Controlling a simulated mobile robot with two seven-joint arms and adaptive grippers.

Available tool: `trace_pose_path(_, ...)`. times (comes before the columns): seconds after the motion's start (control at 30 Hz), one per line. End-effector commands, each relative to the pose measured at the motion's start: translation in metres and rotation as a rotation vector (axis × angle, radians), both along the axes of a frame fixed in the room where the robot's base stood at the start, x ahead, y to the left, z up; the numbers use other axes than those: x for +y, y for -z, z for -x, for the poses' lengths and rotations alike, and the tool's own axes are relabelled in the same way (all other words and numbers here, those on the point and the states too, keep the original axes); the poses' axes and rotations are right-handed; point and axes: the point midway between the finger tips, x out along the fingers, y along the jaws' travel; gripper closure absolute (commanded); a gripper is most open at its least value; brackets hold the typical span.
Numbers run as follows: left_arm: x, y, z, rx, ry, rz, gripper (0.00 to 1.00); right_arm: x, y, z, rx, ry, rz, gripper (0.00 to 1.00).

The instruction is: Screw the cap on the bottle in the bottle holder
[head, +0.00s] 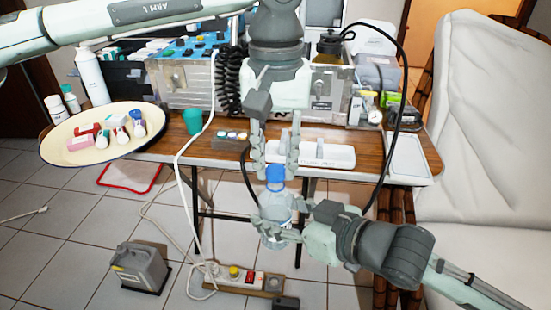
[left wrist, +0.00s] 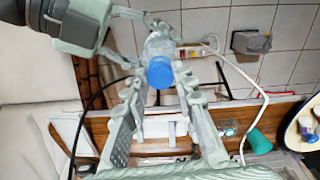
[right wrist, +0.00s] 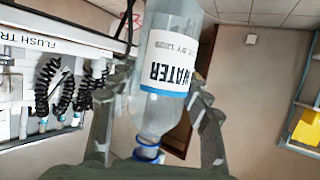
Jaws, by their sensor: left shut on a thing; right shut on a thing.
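A clear water bottle (head: 275,213) is in the air in front of the table, held around its body by my right gripper (head: 268,222), which comes from the right. The blue cap (head: 275,174) is at the bottle's top, between the fingertips of my left gripper (head: 275,174), which points down from above. In the left wrist view the cap (left wrist: 160,72) is in line with the bottle (left wrist: 160,42). The right wrist view shows the bottle (right wrist: 170,70) with a WATER label and blue at its neck end. I cannot tell how far the cap is seated. No bottle holder is clearly identifiable.
The wooden table (head: 225,155) behind carries a white tray (head: 340,157) with upright pieces, a green cup (head: 193,121) and a round cream tray (head: 60,150) of small items. A black cable (head: 398,120) hangs at the right. A white chair (head: 490,120) stands right.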

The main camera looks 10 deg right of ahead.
Motion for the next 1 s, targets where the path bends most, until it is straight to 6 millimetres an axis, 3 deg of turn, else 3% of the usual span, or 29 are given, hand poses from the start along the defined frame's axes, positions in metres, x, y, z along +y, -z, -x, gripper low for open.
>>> trace_pose_path(0.67, 0.0, 0.011, 0.0, 0.001, 0.033, 0.0, 0.82, 0.0, -0.001, 0.0, -0.002, 0.0, -0.001, 1.0)
trace_pose_path(0.77, 0.0, 0.011, 0.0, 0.002, 0.169, 0.0, 0.82, 0.0, -0.001, 0.0, -0.002, 0.0, -0.001, 1.0)
trace_pose_path(1.0, 0.001, 0.012, 0.0, 0.001, 0.745, 0.0, 0.82, 0.0, -0.001, 0.0, -0.001, 0.0, -0.001, 1.0)
